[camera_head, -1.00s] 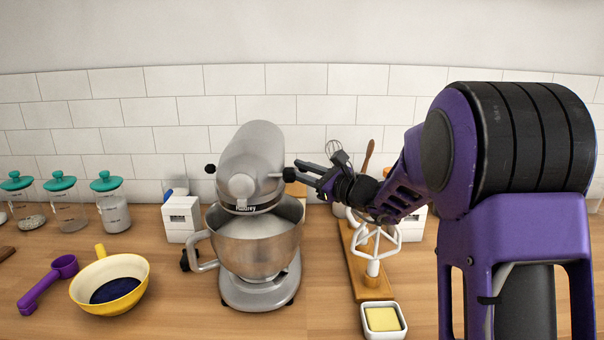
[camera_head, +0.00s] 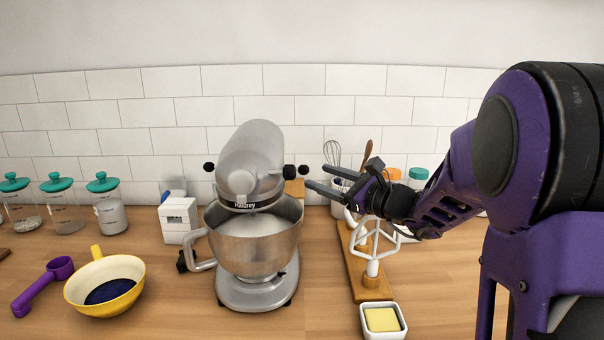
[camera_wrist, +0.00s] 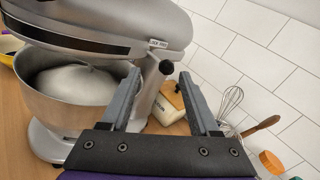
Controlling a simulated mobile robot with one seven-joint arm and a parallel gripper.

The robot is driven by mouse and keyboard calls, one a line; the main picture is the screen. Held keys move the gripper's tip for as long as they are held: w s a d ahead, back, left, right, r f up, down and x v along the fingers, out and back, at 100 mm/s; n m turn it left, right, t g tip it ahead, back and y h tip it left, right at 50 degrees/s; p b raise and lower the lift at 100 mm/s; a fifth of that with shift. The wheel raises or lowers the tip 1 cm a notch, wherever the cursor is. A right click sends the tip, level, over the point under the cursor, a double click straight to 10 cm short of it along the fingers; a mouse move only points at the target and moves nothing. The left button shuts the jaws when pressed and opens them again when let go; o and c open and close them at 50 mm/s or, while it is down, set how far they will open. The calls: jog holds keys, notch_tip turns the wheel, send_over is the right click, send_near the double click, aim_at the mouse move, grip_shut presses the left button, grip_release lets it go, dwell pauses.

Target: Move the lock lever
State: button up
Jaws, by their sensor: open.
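The silver stand mixer (camera_head: 250,165) stands on the counter with its head down over the metal bowl (camera_head: 255,240). Black knobs stick out from the right side of its head; the lock lever appears to be one of these (camera_head: 304,171). In the wrist view a black knob (camera_wrist: 166,67) shows beside a small label on the mixer head, between my fingertips in the picture. My gripper (camera_head: 317,176) is open and empty, just right of the knobs, its fingers pointing at the mixer. It also shows in the wrist view (camera_wrist: 160,74). I see no clear contact.
A wooden board (camera_head: 359,282) with white mixer attachments lies below my gripper. A butter dish (camera_head: 382,320) is in front of it. A crock with a whisk (camera_head: 332,154) stands behind. A yellow bowl (camera_head: 105,285) and purple scoop are at left.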

jog(key=b+v, duration=0.1)
jog(key=v, duration=1.1)
jog(key=shift+s+r, duration=0.15)
dwell(0.6)
jog(key=shift+a, duration=0.1)
jog(key=shift+s, duration=0.1)
jog(key=v, duration=1.7)
jog(key=shift+d, duration=0.25)
